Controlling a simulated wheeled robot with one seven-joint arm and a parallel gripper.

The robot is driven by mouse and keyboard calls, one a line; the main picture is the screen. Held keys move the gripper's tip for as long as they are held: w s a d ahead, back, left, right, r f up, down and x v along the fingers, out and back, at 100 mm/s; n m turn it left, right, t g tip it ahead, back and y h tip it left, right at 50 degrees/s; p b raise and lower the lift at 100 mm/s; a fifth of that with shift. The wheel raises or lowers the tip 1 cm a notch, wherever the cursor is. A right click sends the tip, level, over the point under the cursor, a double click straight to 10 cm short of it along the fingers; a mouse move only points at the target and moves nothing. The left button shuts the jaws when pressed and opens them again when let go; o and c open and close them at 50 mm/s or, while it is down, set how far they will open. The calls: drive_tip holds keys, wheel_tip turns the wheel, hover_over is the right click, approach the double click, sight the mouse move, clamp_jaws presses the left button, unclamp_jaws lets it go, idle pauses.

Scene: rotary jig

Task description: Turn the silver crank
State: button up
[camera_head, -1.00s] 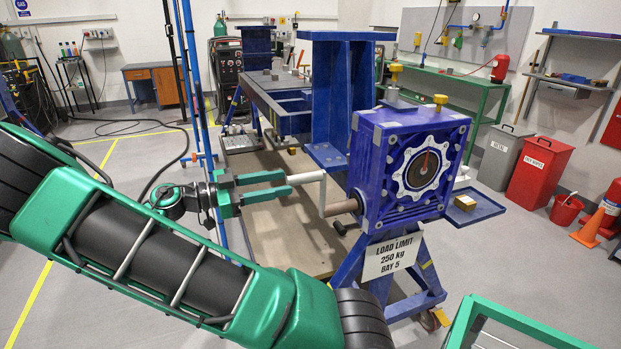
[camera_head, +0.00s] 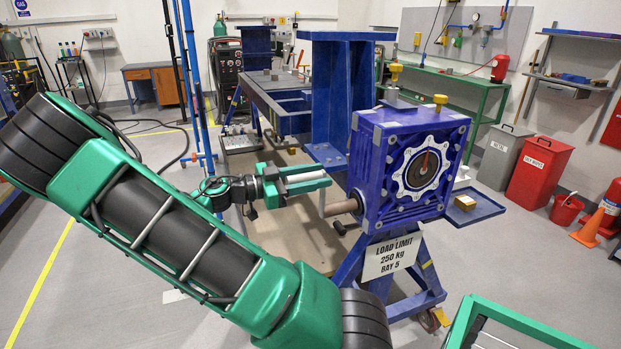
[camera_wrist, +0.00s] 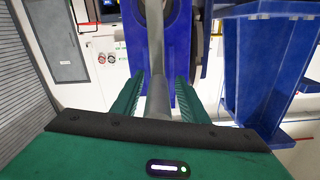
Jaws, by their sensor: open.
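The silver crank (camera_head: 322,202) sits on the brown shaft (camera_head: 342,207) at the left side of the blue gearbox (camera_head: 373,160). Its pale handle points left in the head view. My gripper (camera_head: 326,178) is open, with its green fingers on either side of the handle. In the wrist view the crank handle (camera_wrist: 157,98) runs between the two fingers of my gripper (camera_wrist: 160,85), with gaps showing beside it. The inner end of the handle is hidden behind my gripper's body. A dial with a red pointer (camera_head: 425,162) is on the gearbox front.
The gearbox stands on a blue stand with a load limit sign (camera_head: 392,255). A tall blue beam (camera_head: 340,95) rises close behind the crank. A blue side tray (camera_head: 470,208) juts out right. Open floor lies at the left.

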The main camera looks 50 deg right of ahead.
clamp_jaws()
idle(1.4)
